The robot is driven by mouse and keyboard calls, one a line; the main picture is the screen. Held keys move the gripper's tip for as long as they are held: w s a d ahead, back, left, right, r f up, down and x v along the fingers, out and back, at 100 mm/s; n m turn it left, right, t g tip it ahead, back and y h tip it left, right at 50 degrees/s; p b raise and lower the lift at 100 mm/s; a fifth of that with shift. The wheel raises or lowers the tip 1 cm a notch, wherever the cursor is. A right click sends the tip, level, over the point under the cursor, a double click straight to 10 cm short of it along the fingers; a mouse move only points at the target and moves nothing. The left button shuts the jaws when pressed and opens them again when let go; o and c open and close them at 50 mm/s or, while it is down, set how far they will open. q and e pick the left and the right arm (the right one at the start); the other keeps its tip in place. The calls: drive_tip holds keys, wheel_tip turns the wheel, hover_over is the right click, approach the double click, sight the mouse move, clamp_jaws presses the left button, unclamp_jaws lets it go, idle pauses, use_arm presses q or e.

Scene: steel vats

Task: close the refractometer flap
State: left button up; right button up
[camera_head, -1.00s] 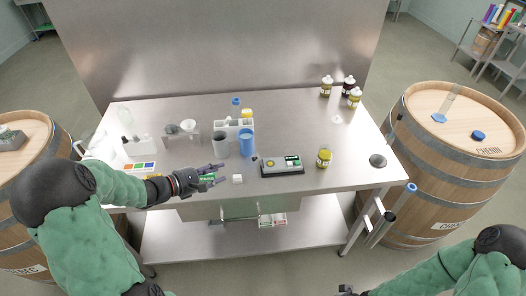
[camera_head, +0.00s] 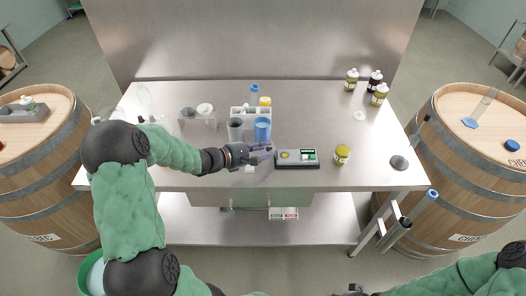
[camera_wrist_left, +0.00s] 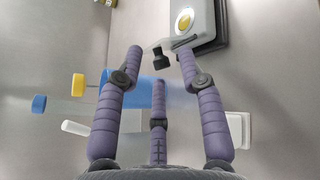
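The refractometer (camera_head: 297,159) is a light grey box on a dark base, lying on the steel table with a yellow disc and a green patch on top. My left gripper (camera_head: 266,152) is beside its left end, low over the table. In the left wrist view the refractometer (camera_wrist_left: 202,20) shows at the upper right. A small black piece (camera_wrist_left: 161,58), which looks like its flap, sticks out from its near end. It lies between the spread fingertips of my left gripper (camera_wrist_left: 161,62), with gaps visible. My right gripper (camera_head: 352,290) is barely visible at the bottom edge.
A blue cylinder (camera_head: 262,130) and a grey cylinder (camera_head: 236,130) stand close behind the left gripper. A small white block (camera_wrist_left: 238,128) lies near the fingers.

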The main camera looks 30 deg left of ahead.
use_arm(q)
drive_tip(key=shift+w+d+f, duration=0.1)
drive_tip(key=shift+w, duration=0.15)
